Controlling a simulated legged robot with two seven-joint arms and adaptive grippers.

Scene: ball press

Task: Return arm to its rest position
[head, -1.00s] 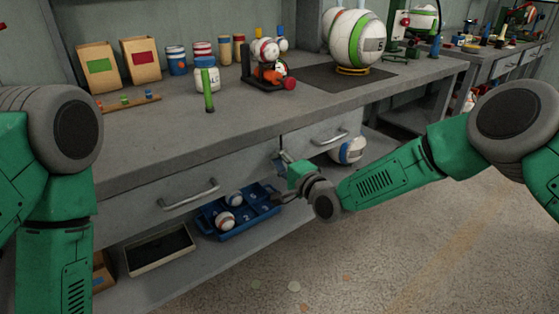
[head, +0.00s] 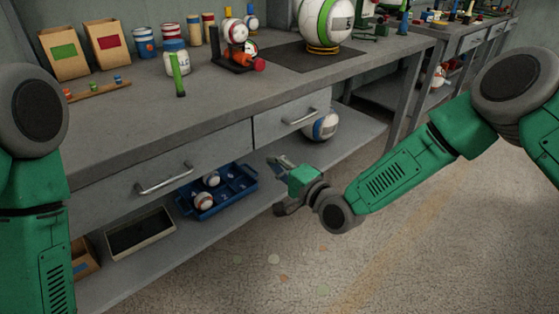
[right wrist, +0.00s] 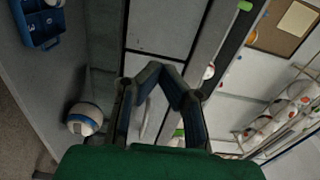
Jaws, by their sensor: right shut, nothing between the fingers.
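My right gripper (head: 281,164) is in front of the workbench's lower shelf, to the right of the blue tray, and holds nothing. In the right wrist view its dark fingers (right wrist: 162,72) meet at the tips, shut and empty. My right arm reaches in from the right with the elbow bent. My left arm stands at the left edge of the head view, and its gripper is out of the picture. The workbench (head: 130,125) has two drawers, both closed, with metal handles.
A blue tray (head: 228,205) with balls, a shallow box (head: 140,238) and a white-and-blue ball (head: 321,125) sit on the lower shelf. The benchtop holds a ball press (head: 238,58), a large striped ball (head: 327,22), jars and paper bags. Open floor lies in front.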

